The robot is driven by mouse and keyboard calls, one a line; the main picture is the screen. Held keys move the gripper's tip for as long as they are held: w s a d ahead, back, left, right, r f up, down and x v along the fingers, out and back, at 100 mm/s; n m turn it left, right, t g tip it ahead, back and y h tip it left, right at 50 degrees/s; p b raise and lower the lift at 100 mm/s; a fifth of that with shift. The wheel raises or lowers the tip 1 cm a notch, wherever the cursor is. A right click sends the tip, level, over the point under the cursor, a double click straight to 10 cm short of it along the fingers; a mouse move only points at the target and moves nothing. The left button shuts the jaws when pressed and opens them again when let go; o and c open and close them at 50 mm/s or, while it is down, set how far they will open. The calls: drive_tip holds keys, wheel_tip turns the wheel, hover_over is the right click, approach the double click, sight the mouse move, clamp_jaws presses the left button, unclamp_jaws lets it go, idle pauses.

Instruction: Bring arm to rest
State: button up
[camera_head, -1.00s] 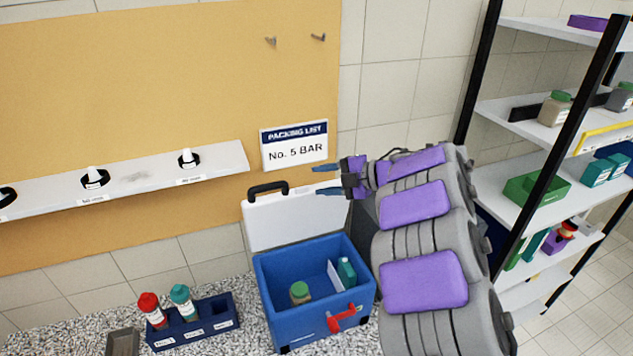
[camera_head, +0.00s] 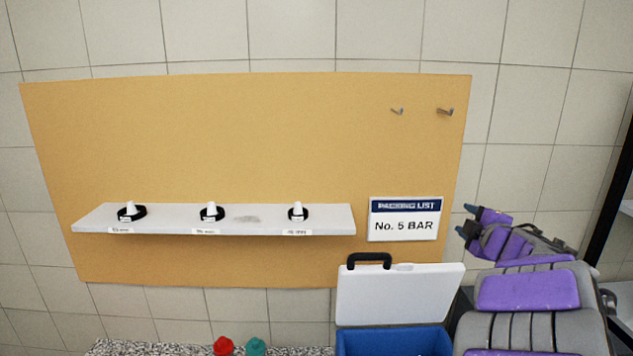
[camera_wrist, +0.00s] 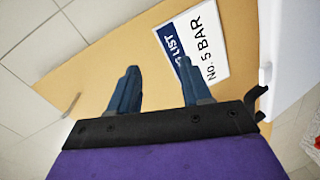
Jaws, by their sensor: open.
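My gripper (camera_head: 465,222) is at the right in the head view, at the end of my purple and grey arm. It is beside the right edge of the packing list sign. In the wrist view my gripper (camera_wrist: 157,88) shows two blue fingers spread apart with nothing between them. It points toward the tan board (camera_wrist: 115,60) and the white "No. 5 BAR" sign (camera_wrist: 205,55). The fingers look free of any contact.
The open blue case (camera_head: 393,340) with its white lid (camera_head: 400,292) stands below the sign (camera_head: 405,220). A shelf (camera_head: 330,220) on the board (camera_head: 240,140) holds three black rings with white pieces. Red (camera_head: 223,345) and teal (camera_head: 256,346) caps show at the bottom edge. Two hooks (camera_head: 445,111) stick out above the sign.

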drive_tip(key=s+d+f+m+g+h+b, duration=0.1)
drive_tip(key=s+f+m+g+h+b, duration=0.6)
drive_tip(key=s+f+m, duration=0.9)
drive_tip(key=s+a+f+g+y+b, duration=0.2)
drive_tip(key=s+a+f, duration=0.4)
drive_tip(key=s, duration=0.4)
drive_tip(key=s+a+f+g+y+b, duration=0.2)
drive_tip(key=s+a+f+g, duration=0.3)
drive_tip(key=s, duration=0.6)
drive_tip(key=s+a+f+n+g+y+b, duration=0.1)
drive_tip(key=s+a+f+g+y+b, duration=0.2)
drive_tip(key=s+a+f, duration=0.5)
drive_tip(key=s+a, duration=0.2)
drive_tip(key=a, duration=0.1)
drive_tip(key=shift+s+f+g, duration=0.15)
drive_tip(key=shift+s+g, duration=0.2)
drive_tip(key=shift+g, duration=0.05)
